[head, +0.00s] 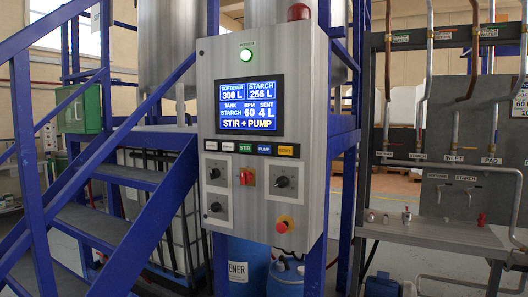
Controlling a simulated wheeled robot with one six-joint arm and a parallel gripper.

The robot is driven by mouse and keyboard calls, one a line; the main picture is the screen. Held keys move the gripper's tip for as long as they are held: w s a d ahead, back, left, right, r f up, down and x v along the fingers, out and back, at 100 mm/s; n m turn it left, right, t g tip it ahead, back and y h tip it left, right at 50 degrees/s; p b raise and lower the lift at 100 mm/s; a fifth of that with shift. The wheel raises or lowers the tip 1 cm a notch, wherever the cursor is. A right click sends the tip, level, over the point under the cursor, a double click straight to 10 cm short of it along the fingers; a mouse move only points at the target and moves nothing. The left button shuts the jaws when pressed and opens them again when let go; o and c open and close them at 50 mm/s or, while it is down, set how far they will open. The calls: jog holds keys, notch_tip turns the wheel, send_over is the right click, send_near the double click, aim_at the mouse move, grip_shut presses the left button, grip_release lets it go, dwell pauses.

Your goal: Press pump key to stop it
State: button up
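The grey control panel (258,185) stands upright in the middle of the head view. Below its screen runs a row of small keys. The blue pump key (264,148) sits in that row, between the green stir key (245,148) and an orange-yellow key (285,150). The screen (249,105) reads softener 300 L, starch 256 L, tank starch, 60 rpm, sent 4 L, and "STIR + PUMP". A green lamp (246,54) is lit above it. My gripper is not in view, and nothing covers the keys.
The panel also carries a red switch (247,176), black knobs and a red emergency button (282,226). Blue stairs with a rail (95,150) stand close on the left. A grey pipe bench (440,235) stands on the right. Blue drums (285,278) sit below the panel.

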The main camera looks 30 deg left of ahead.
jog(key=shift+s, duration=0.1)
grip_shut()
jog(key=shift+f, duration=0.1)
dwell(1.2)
